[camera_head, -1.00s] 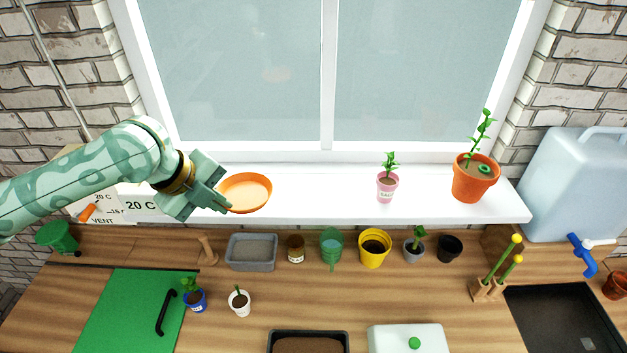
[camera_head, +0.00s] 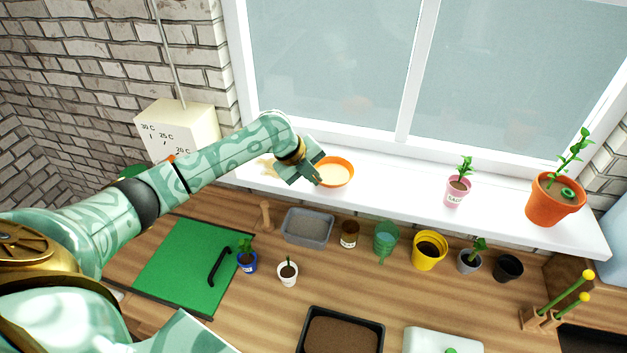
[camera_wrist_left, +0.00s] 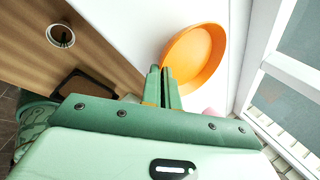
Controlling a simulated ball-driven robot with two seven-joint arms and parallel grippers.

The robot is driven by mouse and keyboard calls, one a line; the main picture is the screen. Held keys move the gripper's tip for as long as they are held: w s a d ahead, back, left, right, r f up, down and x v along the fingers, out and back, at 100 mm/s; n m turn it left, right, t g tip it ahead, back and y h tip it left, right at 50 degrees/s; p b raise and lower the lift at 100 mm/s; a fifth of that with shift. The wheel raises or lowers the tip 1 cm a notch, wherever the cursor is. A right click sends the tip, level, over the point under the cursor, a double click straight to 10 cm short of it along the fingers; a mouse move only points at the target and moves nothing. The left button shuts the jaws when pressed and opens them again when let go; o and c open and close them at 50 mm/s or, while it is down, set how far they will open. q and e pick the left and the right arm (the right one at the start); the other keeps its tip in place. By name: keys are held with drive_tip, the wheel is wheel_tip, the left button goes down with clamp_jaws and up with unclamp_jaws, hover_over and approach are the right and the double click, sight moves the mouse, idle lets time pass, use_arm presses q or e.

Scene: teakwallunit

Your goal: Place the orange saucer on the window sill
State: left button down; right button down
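The orange saucer (camera_head: 336,172) is a shallow round dish at the left part of the white window sill (camera_head: 400,190). It also shows in the left wrist view (camera_wrist_left: 196,58), over the white sill surface. My left gripper (camera_head: 318,178) is at the saucer's left rim. In the left wrist view its two fingers (camera_wrist_left: 163,72) are close together, with the rim at their tips, so they look shut on it. I cannot tell whether the saucer's underside touches the sill. My right gripper is not in view.
A pink pot (camera_head: 456,191) and a large terracotta pot (camera_head: 553,200) with plants stand farther right on the sill. The sill between saucer and pink pot is clear.

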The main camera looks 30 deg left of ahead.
use_arm(q)
drive_tip(key=shift+w+f, duration=0.2)
drive_tip(key=shift+f, duration=0.65)
drive_tip(key=shift+s, duration=0.15)
drive_tip(key=c, duration=2)
unclamp_jaws()
drive_tip(key=shift+o, duration=0.2)
drive_tip(key=v, duration=1.2)
